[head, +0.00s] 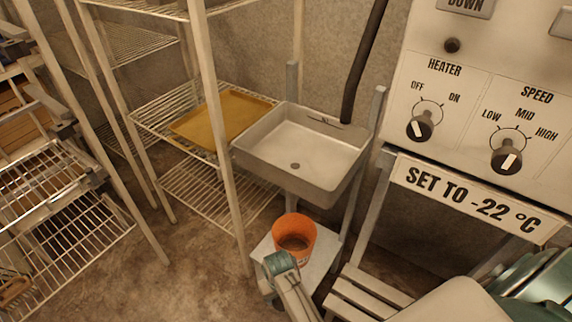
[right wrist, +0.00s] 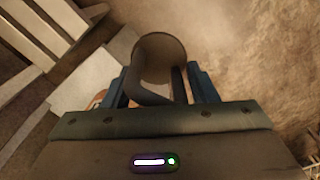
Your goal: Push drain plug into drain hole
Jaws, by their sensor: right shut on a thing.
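The sink (head: 268,176) stands in the middle of the head view, and its dark drain hole (head: 295,166) shows in the basin floor, uncovered. My right gripper (head: 281,262) is in front of and below the sink, by the near side of the orange bucket. In the right wrist view its two blue fingers (right wrist: 160,85) are on either side of a dark round thing with a curved bar, apparently the drain plug (right wrist: 178,82). The gripper hides the plug in the head view. My left gripper is not in view.
The orange bucket (head: 294,230) stands on a pale low platform (head: 322,250) below the sink. A wire rack with a yellow tray (head: 226,118) is left of the sink, with its post close by. A slatted bench (head: 365,295) and the control panel (head: 480,110) are at right.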

